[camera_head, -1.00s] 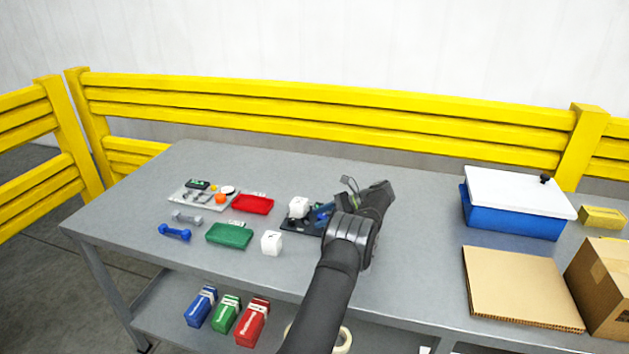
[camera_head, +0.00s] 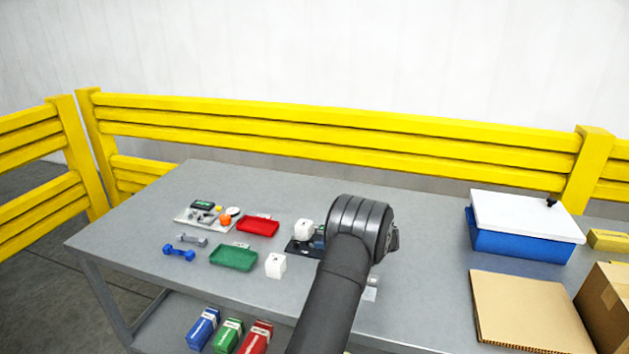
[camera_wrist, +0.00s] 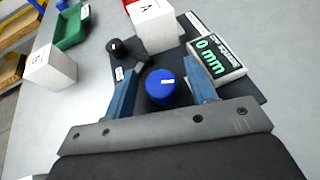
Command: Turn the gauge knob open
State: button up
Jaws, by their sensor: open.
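In the wrist view a blue round knob (camera_wrist: 161,87) with a white mark on top stands on a dark base plate (camera_wrist: 178,58). A gauge display (camera_wrist: 213,55) reading "0 mm" sits to its right, and a small black knob (camera_wrist: 117,47) to its left. My gripper (camera_wrist: 163,80) is open, with one blue finger on each side of the blue knob. I cannot tell whether either finger touches it. In the head view my arm hides the gripper and most of the gauge; only the left part of the base plate (camera_head: 298,248) shows.
White blocks marked A (camera_wrist: 156,24) and B (camera_wrist: 51,70) stand close by, the A block at the plate's back edge. Green (camera_head: 234,258) and red (camera_head: 258,226) trays lie left. A blue bin with white lid (camera_head: 525,222) and cardboard (camera_head: 527,310) are right.

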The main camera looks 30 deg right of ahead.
jog(key=m+t+h, duration=0.1)
jog(key=m+h, duration=0.2)
jog(key=m+t+h, duration=0.1)
jog(key=m+h, duration=0.1)
jog(key=h, duration=0.1)
jog(key=shift+a+r+m, duration=0.1)
jog(key=shift+a+m, duration=0.05)
jog(key=shift+m, duration=0.25)
jog(key=shift+m+h, duration=0.3)
jog(key=shift+h, duration=0.3)
jog(key=v, duration=1.7)
jog(key=w+a+r+n+g+y, duration=0.25)
jog(key=a+r+n, duration=0.2)
jog(key=n, duration=0.35)
jog(key=w+a+r+n+g+y, duration=0.1)
jog(key=w+a+r+n+g, duration=0.3)
jog(key=n, duration=0.4)
notch_tip(320, 180, up, 14)
jog(key=s+a+n+g+h, duration=0.1)
jog(key=n+g+h, duration=0.2)
jog(key=n+h, duration=0.3)
jog(key=n, duration=0.4)
jog(key=shift+a+f, duration=0.1)
jog(key=shift+a, duration=0.05)
